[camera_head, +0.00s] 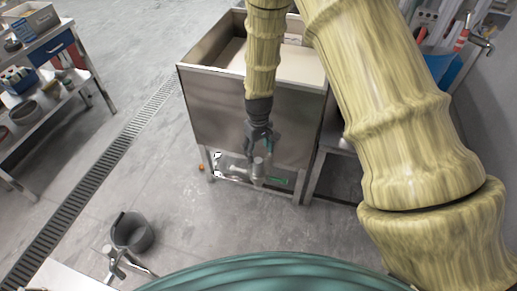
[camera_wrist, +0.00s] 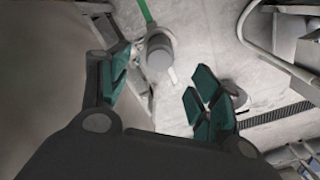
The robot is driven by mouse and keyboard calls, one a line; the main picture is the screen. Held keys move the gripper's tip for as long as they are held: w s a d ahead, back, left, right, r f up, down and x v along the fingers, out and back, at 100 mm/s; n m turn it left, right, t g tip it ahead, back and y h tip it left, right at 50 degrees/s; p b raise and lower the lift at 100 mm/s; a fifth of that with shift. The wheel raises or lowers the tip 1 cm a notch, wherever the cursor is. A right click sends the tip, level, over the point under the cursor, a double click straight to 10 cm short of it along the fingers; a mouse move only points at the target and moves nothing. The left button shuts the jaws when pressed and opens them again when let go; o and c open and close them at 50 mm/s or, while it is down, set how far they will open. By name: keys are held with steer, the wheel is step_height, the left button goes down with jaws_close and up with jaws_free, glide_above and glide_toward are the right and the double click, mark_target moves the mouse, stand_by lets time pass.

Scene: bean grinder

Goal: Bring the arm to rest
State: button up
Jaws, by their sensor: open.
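My gripper (camera_head: 262,150) hangs at the end of my yellowish arm, pointing down in front of the metal bin's front wall. Its dark fingers with teal pads are spread open, and nothing is between them. In the wrist view, my gripper (camera_wrist: 165,95) also shows its two fingers apart, with the floor and a grey cylindrical part beyond them. My arm's upper links cover part of the right side of the head view.
A steel bin (camera_head: 245,110) with a pale inside stands on legs. A grey bucket (camera_head: 132,232) stands on the floor at lower left. Shelving (camera_head: 45,55) with containers is at upper left. A floor drain (camera_head: 95,180) runs across open concrete.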

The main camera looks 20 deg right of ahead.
steer(key=s+d+f+m, duration=0.1)
steer(key=s+f, duration=0.4)
steer(key=s, duration=0.7)
steer(key=s+d+f+m, duration=0.1)
steer(key=s+f, duration=0.3)
steer(key=s, duration=0.8)
steer(key=s+d+f+m, duration=0.1)
steer(key=s+f, duration=0.4)
steer(key=s, duration=0.7)
steer(key=shift+d+f+m+p, duration=0.25)
steer(key=shift+f+m+p, duration=0.05)
steer(key=shift+p, duration=0.1)
steer(key=shift+s, duration=0.1)
